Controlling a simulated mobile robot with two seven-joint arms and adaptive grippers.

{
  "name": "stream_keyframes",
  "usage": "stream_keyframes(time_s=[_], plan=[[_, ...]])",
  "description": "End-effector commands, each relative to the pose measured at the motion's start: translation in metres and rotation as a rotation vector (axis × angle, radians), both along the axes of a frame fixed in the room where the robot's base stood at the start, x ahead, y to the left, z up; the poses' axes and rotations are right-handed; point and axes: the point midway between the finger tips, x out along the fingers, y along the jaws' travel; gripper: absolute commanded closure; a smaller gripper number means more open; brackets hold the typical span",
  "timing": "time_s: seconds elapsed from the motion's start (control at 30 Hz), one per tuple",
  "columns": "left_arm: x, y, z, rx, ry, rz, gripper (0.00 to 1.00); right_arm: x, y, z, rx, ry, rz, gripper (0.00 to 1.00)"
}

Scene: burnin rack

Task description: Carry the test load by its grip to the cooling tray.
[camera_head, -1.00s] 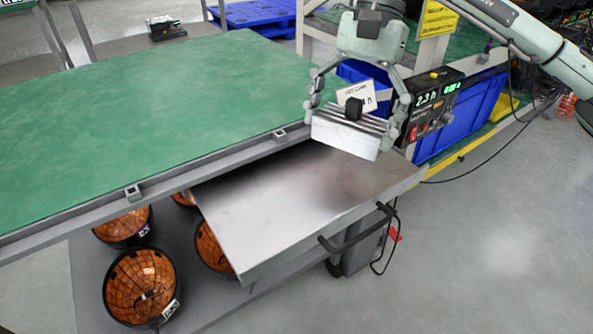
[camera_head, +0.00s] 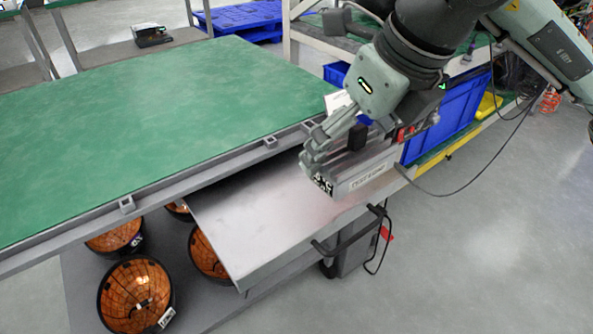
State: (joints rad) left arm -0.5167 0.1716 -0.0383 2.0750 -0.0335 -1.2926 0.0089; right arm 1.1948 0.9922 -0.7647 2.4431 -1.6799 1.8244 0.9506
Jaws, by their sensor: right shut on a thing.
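The test load (camera_head: 362,181) is a silver finned block with a black grip and a printed label on its front face. My right gripper (camera_head: 338,146) is shut on it, with its fingers around the black grip. The load is tilted in the picture and shows over the back right part of a bare metal tray (camera_head: 262,225). I cannot tell whether it touches the tray. The tray sticks out from under the green table and has a dark handle at its front right. My left gripper is not in view.
The green-topped table (camera_head: 150,130) has a raised metal edge beside the tray. Several black bowls with orange insides (camera_head: 137,292) stand on a shelf below. A blue bin (camera_head: 447,128) and a hanging black cable (camera_head: 470,190) are on the right.

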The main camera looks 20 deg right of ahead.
Motion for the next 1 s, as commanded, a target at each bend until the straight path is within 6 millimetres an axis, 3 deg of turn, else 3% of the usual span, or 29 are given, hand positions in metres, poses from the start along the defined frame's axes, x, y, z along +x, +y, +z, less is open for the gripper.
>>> stream_keyframes(time_s=[0.23, 0.5, 0.73, 1.0], plan=[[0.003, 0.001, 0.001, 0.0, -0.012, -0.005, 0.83, 0.048, 0.018, -0.031, 0.002, 0.007, -0.003, 0.43], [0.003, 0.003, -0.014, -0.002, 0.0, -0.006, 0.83, 0.094, 0.033, -0.059, 0.001, 0.004, -0.001, 0.43], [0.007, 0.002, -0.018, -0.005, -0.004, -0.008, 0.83, 0.103, 0.035, -0.071, 0.0, 0.003, -0.001, 0.43], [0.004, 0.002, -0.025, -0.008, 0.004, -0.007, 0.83, 0.103, 0.035, -0.105, 0.0, 0.003, -0.002, 0.43]])
